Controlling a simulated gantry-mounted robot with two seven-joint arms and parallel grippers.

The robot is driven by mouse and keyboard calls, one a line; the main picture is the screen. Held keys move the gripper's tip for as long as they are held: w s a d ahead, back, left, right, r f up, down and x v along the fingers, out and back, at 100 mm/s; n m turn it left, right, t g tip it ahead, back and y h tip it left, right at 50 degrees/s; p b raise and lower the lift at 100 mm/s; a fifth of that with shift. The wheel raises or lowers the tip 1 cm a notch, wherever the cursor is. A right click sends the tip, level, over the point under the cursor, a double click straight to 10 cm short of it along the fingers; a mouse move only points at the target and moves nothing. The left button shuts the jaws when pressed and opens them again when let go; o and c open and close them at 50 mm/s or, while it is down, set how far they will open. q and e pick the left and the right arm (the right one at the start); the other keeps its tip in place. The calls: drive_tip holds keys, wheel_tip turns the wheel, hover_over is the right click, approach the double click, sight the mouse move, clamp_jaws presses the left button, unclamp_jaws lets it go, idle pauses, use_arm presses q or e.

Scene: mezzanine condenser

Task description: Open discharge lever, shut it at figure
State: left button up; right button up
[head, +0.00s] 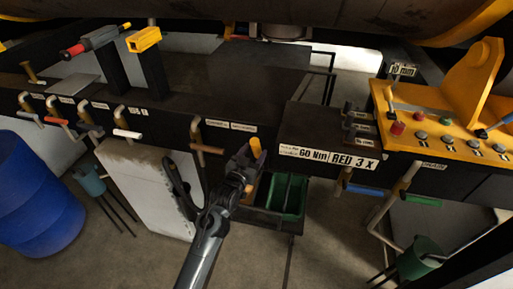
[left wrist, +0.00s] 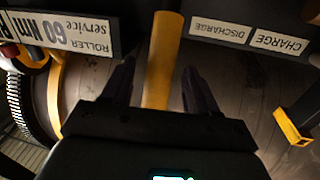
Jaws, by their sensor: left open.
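In the left wrist view the yellow handle (left wrist: 164,60) runs between the two fingers, beside the upside-down DISCHARGE plate (left wrist: 221,33). The CHARGE plate (left wrist: 279,41) is farther right. My left gripper (head: 246,163) is at this handle; in the wrist view its fingers (left wrist: 160,85) are open on either side of it, with gaps showing. The lever's base is hidden. No gauge reading is legible. My right gripper is out of view.
Green bin (head: 289,195) stands below the bench near my gripper. A sign (head: 329,157) reads "60 Nm" and "RED 3 X". A yellow control panel (head: 450,135) is at right. Several coloured handles line the bench's left edge. A blue drum (head: 38,190) stands at far left.

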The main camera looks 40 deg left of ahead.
use_arm(q)
drive_tip(key=shift+x, duration=1.35)
clamp_jaws()
